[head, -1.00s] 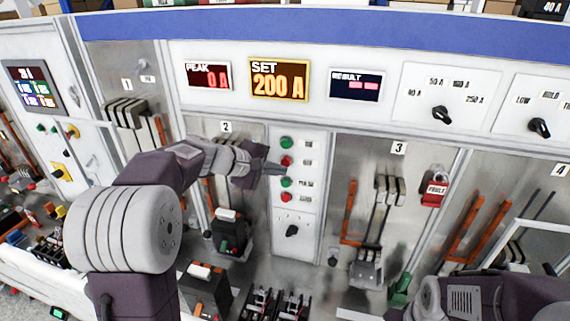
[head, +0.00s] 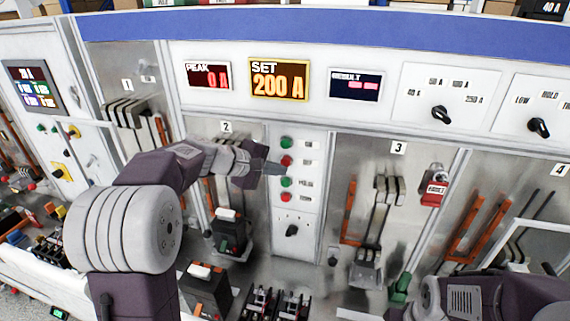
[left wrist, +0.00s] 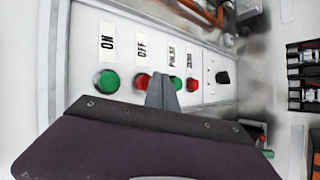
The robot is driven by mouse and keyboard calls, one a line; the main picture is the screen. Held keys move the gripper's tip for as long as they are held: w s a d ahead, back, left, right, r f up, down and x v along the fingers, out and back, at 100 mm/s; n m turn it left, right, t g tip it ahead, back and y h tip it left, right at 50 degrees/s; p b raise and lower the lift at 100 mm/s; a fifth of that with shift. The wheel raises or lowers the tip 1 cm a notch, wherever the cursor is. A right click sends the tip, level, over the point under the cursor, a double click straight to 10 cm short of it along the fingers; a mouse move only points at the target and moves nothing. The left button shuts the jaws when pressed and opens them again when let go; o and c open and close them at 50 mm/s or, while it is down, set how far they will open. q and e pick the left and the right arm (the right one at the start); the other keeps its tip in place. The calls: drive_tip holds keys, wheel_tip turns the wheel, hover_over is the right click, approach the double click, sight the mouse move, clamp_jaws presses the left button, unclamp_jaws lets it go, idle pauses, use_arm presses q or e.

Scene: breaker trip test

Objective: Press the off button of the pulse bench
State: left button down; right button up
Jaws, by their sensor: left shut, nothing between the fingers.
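The pulse bench's button column (head: 308,218) stands between bays 2 and 3. From top to bottom it has a green button (head: 287,143), the red off button (head: 287,161), a green button (head: 287,183) and a red button (head: 287,198). My left gripper (head: 279,168) is shut and empty, its tip just below the off button in the head view. In the left wrist view the off button (left wrist: 142,80), labelled OFF, shows left of the shut fingertips (left wrist: 161,80). The fingers partly hide the PULSE button. I cannot tell whether the tip touches the panel. My right gripper is out of view.
A dark rotary knob (head: 292,230) sits below the buttons. Displays reading PEAK 0 A (head: 208,76) and SET 200 A (head: 279,79) are above. A red padlock (head: 433,192) hangs in bay 3. A black breaker (head: 229,234) stands in bay 2.

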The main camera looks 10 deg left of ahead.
use_arm(q)
drive_tip(key=shift+w, duration=0.2)
drive_tip(key=shift+w, duration=0.25)
drive_tip(key=shift+w, duration=0.5)
idle(0.9)
idle(0.3)
drive_tip(key=shift+s+b, duration=0.4)
drive_tip(key=shift+s, duration=0.5)
